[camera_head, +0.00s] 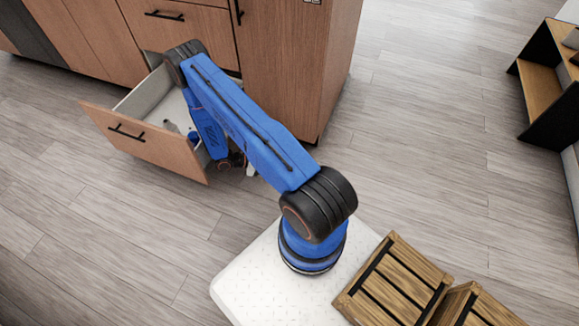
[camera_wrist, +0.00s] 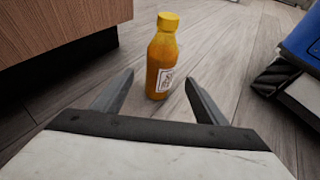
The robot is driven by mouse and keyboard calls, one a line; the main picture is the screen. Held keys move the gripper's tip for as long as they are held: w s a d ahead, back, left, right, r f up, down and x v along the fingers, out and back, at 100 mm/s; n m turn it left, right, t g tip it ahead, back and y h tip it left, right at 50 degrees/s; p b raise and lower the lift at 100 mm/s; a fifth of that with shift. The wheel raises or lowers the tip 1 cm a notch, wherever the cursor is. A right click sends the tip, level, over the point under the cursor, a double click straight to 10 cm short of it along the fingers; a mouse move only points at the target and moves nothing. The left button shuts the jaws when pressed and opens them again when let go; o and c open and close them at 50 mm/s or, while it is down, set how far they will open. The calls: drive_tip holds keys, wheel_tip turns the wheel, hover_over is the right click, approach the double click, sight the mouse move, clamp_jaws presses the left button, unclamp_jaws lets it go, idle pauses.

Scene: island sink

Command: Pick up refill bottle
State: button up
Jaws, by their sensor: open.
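An orange bottle (camera_wrist: 161,68) with a yellow cap and a white label stands upright on the wooden floor in the wrist view. It looks like the refill bottle. My gripper (camera_wrist: 159,76) is open, with one finger to each side of the bottle in the picture. Gaps show between the bottle and both fingers. I cannot tell how far the bottle reaches between them. In the head view the bottle does not show, and my arm covers most of my gripper, which is low beside the open drawer.
Wooden crates (camera_head: 393,284) stand at the lower right. A black-sided shelf (camera_head: 543,95) is at the far right. The floor between cabinet and shelf is clear.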

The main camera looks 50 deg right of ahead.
drive_tip(key=shift+f, duration=0.35)
drive_tip(key=shift+s+d+f, duration=0.2)
drive_tip(key=shift+x, duration=5.6)
drive_tip(key=c, duration=1.2)
